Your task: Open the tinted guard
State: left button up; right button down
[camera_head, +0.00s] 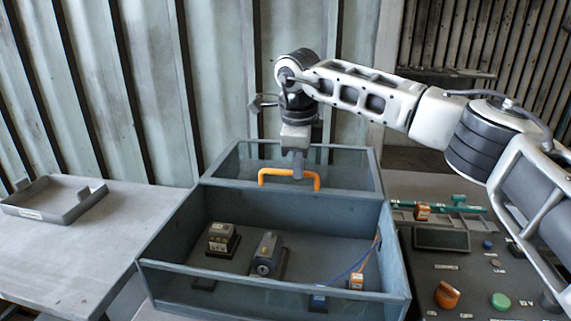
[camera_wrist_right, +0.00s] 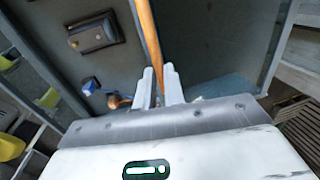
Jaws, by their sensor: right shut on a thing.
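The tinted guard (camera_head: 345,174) is a framed see-through panel at the back of the grey-blue housing (camera_head: 165,235). It stands raised at the back edge, and the housing's inside shows open from above. An orange handle (camera_head: 270,172) is on the guard. My right gripper (camera_head: 298,172) points down at the handle and is shut on its bar. In the right wrist view the orange handle (camera_wrist_right: 147,30) runs between the two fingers (camera_wrist_right: 160,85). My left gripper is not in view.
Inside the housing are a block-shaped part (camera_head: 221,238), a grey motor-like part (camera_head: 267,255) and a blue cable (camera_head: 345,272) with an orange connector (camera_head: 356,281). A grey tray (camera_head: 60,205) lies on the left table. A control panel with an orange knob (camera_head: 447,295) and green button (camera_head: 501,301) is at right.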

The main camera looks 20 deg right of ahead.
jog(key=shift+w+d, duration=0.1)
jog(key=shift+w, duration=0.1)
jog(key=shift+s, duration=0.1)
jog(key=c, duration=1.5)
grip_release()
jog(key=shift+r, duration=0.1)
jog(key=s+r, duration=0.1)
jog(key=r, duration=0.4)
jog(key=s+a+r, duration=0.1)
jog(key=r, duration=0.9)
jog(key=shift+s+a+r, duration=0.25)
jog(key=shift+s+r, duration=0.05)
jog(key=shift+s, duration=0.1)
jog(key=shift+f, duration=0.1)
